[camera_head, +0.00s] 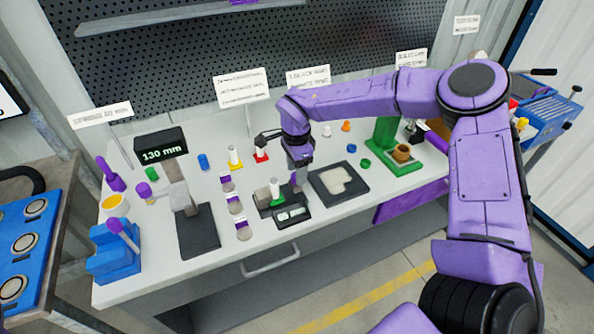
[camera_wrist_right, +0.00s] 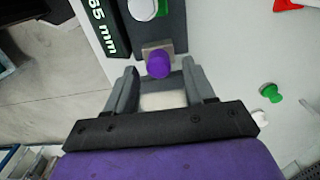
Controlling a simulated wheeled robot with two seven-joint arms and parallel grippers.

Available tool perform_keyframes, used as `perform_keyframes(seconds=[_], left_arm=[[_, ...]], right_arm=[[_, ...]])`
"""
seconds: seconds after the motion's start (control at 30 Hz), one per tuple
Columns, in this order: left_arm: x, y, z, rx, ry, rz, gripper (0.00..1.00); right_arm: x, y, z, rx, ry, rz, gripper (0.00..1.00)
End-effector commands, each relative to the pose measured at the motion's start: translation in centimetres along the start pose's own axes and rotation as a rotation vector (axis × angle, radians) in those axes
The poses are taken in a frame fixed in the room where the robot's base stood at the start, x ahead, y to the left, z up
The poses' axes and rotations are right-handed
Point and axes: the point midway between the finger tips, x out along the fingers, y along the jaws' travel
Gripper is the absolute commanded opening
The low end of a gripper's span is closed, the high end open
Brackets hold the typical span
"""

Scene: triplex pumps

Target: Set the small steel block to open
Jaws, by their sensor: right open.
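The small steel block (camera_wrist_right: 150,46) sits at the end of a dark fixture (camera_wrist_right: 172,28) in the right wrist view. A round purple knob (camera_wrist_right: 158,64) is on its near side. My right gripper (camera_wrist_right: 159,72) is open, its two fingers on either side of the knob, with gaps visible; I cannot tell if either touches. In the head view, my right gripper (camera_head: 297,178) reaches down beside the dark fixture (camera_head: 266,205) and mostly hides the block. The fixture carries a white post with a green top (camera_head: 274,187) and a small display (camera_head: 292,214). My left gripper is out of view.
A dark tray with a pale piece (camera_head: 340,183) lies right of the fixture. A stand with a 130 mm display (camera_head: 161,146) and a blue holder (camera_head: 112,258) are farther left. A green press (camera_head: 384,135) stands right.

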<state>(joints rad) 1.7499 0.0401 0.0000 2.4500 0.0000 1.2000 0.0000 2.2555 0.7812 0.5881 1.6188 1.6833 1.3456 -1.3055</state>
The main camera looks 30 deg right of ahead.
Motion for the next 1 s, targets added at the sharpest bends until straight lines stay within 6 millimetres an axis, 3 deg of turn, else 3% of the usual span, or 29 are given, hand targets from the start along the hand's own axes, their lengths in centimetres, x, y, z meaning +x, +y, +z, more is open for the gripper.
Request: perform_keyframes(seconds=[0.4, 0.57, 1.0], left_arm=[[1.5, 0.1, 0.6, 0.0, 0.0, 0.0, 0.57], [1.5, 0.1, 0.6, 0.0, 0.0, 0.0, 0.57], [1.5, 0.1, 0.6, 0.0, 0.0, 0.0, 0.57]], right_arm=[[-8.7, 0.0, -0.3, 0.004, -0.002, -0.005, 0.54], [-9.8, 0.1, -0.3, 0.003, -0.002, -0.002, 0.54], [-9.8, 0.1, -0.3, 0.003, -0.002, -0.001, 0.54]])
